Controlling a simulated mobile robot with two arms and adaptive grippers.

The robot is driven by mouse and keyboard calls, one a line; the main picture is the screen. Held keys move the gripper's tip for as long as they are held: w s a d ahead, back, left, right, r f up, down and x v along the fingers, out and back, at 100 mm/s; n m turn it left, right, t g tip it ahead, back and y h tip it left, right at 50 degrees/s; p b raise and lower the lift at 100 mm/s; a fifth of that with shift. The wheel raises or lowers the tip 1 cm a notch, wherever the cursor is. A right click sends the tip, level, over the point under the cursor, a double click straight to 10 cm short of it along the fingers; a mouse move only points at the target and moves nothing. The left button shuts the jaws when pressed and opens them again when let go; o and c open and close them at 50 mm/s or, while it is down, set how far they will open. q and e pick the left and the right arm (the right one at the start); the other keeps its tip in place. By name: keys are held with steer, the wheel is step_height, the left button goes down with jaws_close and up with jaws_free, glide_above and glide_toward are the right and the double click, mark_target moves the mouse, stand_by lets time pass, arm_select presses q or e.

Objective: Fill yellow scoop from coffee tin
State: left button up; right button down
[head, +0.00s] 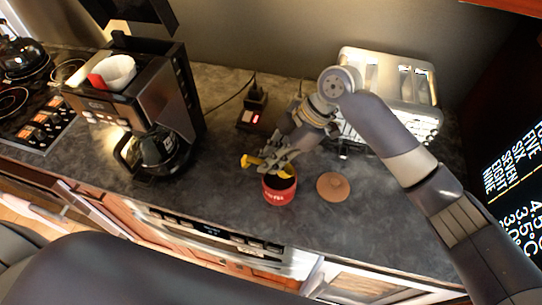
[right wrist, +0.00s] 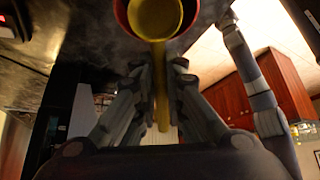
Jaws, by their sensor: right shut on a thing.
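The red coffee tin (head: 279,193) stands open on the dark counter, with dark contents inside. My right gripper (head: 277,158) is above the tin, shut on the handle of the yellow scoop (head: 252,161). In the right wrist view, the scoop's handle (right wrist: 160,90) runs between the two fingers, and its round bowl (right wrist: 155,16) overlaps the red rim of the tin (right wrist: 123,14). I cannot tell whether the bowl is inside the tin or above it. My left gripper is not in view.
A round brown lid (head: 333,187) lies on the counter right of the tin. A coffee maker (head: 150,100) with a glass carafe stands at left, a metal toaster (head: 405,85) at back right, and a small dark device (head: 256,117) behind the tin. The counter's front is fairly clear.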

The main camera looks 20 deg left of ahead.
step_height(320, 180, down, 6)
steer(key=b, duration=0.3)
steer(key=shift+r, duration=0.2)
steer(key=shift+s+d+f, duration=0.1)
stand_by(1.1)
